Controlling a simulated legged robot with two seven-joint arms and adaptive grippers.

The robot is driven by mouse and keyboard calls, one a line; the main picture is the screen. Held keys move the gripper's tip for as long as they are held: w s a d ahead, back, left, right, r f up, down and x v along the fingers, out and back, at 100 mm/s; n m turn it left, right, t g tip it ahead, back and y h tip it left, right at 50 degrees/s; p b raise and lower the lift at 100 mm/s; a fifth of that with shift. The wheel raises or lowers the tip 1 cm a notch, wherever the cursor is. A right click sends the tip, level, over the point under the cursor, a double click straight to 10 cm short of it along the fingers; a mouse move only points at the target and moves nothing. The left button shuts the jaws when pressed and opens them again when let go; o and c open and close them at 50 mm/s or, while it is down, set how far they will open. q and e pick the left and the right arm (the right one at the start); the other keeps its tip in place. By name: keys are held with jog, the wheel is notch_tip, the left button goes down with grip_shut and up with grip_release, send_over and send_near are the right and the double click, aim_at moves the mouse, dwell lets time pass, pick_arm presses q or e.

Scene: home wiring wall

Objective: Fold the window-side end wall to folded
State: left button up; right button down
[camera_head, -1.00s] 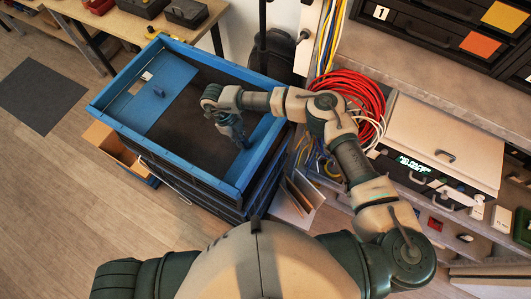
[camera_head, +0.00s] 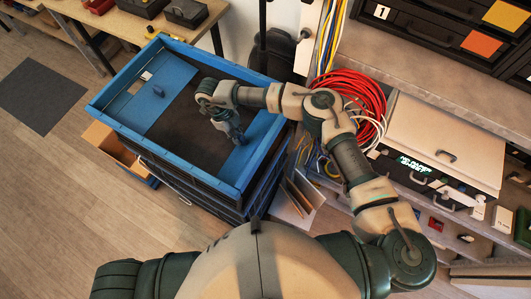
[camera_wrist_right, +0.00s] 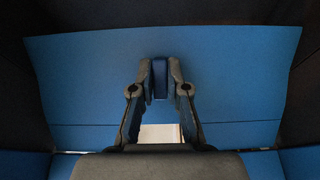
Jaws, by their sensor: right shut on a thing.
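The blue-rimmed crate (camera_head: 168,139) sits on top of a stack of dark crates. Its left end wall (camera_head: 168,78), a blue panel with a small tab and a cutout, lies folded inward. The right end wall (camera_head: 262,128) is a blue panel leaning inward, partly hidden by my right arm. My right gripper (camera_head: 238,138) is at that panel, inside the crate. In the right wrist view, my right gripper (camera_wrist_right: 160,80) is shut on the blue tab (camera_wrist_right: 160,72) of the panel (camera_wrist_right: 90,80). I cannot tell from the pictures which end is window-side. My left gripper is not in view.
A red cable coil (camera_head: 357,92) and a bench with drawers (camera_head: 440,135) stand right of the crate. A cardboard box (camera_head: 112,143) is below its left side. A wooden table (camera_head: 135,27) is behind. Floor is clear at front left.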

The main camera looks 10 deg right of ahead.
jog(key=shift+r, duration=0.1)
jog(key=shift+v, duration=1)
jog(key=shift+w+a+r, duration=0.1)
jog(key=shift+v, duration=0.95)
jog(key=shift+r, duration=0.15)
jog(key=shift+r+p, duration=0.55)
jog(key=shift+r, duration=0.45)
